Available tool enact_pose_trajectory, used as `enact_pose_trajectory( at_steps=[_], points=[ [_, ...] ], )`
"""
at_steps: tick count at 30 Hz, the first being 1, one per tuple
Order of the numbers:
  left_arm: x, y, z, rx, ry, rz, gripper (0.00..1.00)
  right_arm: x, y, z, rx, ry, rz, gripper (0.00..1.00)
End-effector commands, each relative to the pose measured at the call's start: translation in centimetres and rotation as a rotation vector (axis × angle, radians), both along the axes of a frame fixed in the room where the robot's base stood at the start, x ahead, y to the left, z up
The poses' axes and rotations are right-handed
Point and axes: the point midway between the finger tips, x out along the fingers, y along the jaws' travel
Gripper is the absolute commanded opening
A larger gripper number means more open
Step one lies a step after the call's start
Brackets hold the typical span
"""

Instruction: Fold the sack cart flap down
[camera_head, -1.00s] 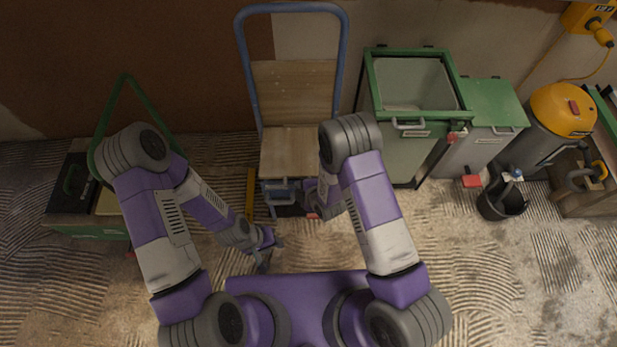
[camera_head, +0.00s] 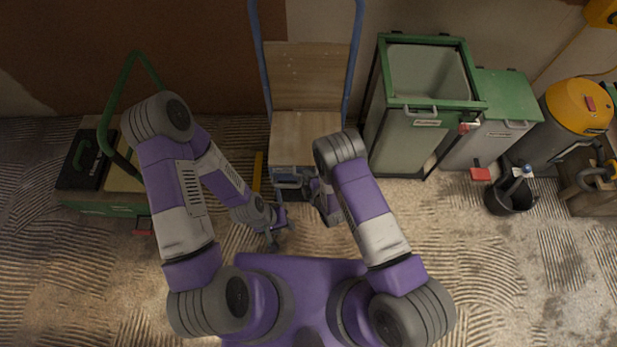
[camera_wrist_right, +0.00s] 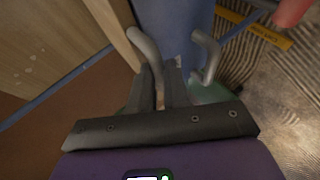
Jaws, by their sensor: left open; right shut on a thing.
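The sack cart (camera_head: 306,75) has a blue tube frame and a wooden back and stands upright against the wall in the head view. Its small blue-grey flap (camera_head: 284,172) is at the low front. In the right wrist view the flap is a blue plate (camera_wrist_right: 183,28) with a grey handle (camera_wrist_right: 207,48) of bent tube. My left gripper (camera_head: 279,232) is open and empty, lower and left of the flap.
A green box (camera_head: 100,207) with a green hoop stands at left. An open green-framed bin (camera_head: 405,142), a green-lidded bin (camera_head: 503,97), a black bucket (camera_head: 510,198) and a yellow-topped vacuum (camera_head: 577,104) stand at right. Ridged floor (camera_head: 450,250) is clear in front of the bins.

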Motion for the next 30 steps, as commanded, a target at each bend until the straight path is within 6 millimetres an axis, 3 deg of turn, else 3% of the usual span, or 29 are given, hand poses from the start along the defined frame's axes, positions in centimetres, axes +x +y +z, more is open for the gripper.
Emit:
enact_pose_trajectory(
  at_steps=[1,3,4,9,20,30],
  points=[
    [0.0,0.0,-0.2,0.0,0.0,0.0,0.4,-1.9,-0.5,-2.2,-0.025,0.072,0.004,0.0],
    [0.0,0.0,-0.2,0.0,0.0,0.0,0.4,-1.9,-0.5,-2.2,-0.025,0.073,0.003,0.0],
    [0.0,0.0,-0.2,0.0,0.0,0.0,0.4,-1.9,-0.5,-2.2,-0.025,0.072,0.003,0.19],
    [0.0,0.0,-0.2,0.0,0.0,0.0,0.4,-1.9,-0.6,-2.2,-0.027,0.071,0.003,0.4],
    [0.0,0.0,0.3,0.0,0.0,0.0,0.4,-2.3,-0.9,-1.7,-0.03,0.07,0.001,0.4],
    [0.0,0.0,2.6,0.0,0.0,0.0,0.4,-5.9,-2.8,1.8,-0.023,0.057,0.005,0.4]
  ],
)
